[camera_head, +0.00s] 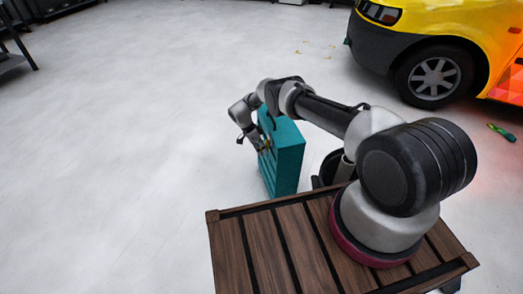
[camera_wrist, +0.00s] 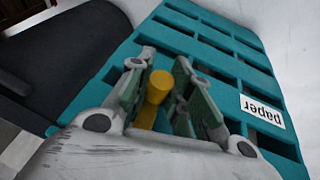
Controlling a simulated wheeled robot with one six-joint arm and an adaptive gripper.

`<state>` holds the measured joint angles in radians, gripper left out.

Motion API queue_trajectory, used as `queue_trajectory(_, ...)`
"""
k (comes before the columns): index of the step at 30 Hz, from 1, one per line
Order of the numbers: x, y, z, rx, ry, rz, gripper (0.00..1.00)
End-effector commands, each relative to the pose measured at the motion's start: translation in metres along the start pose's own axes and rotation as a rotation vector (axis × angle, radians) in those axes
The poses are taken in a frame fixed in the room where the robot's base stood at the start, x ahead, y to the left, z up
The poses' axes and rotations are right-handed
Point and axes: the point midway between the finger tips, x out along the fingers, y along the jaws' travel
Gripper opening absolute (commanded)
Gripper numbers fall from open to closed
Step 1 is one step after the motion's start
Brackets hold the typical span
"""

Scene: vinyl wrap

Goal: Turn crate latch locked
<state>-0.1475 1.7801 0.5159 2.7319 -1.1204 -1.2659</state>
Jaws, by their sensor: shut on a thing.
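The crate (camera_head: 287,158) is a tall teal box with slats, standing on the floor just beyond my wooden-topped base. In the wrist view its slatted face (camera_wrist: 221,59) fills much of the picture, with a white label reading "paper" (camera_wrist: 262,111). A yellow latch (camera_wrist: 157,88) with a round knob end shows at the crate face. My gripper (camera_wrist: 166,75) is shut on the latch, with a finger on each side of it. In the head view my gripper (camera_head: 263,146) is at the crate's left face. The latch's pivot is hidden by the fingers.
A yellow vehicle (camera_head: 432,49) stands at the back right. A dark round bin (camera_head: 335,168) stands right of the crate, partly behind my arm. Small yellow scraps (camera_head: 304,47) and a green item (camera_head: 501,132) lie on the floor.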

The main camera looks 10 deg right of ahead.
Motion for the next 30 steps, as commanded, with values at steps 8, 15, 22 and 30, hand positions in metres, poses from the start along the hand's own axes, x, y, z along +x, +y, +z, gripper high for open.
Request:
queue_trajectory(8,-0.0002,-0.0014,-0.0032,-0.005,0.003,0.012,0.0)
queue_trajectory(15,0.0,-0.0014,-0.0036,-0.005,0.004,0.012,0.0)
queue_trajectory(22,0.0002,-0.0009,-0.0025,-0.005,0.003,0.013,0.42)
queue_trajectory(30,-0.0026,-0.0008,-0.0014,-0.005,0.002,0.013,0.42)
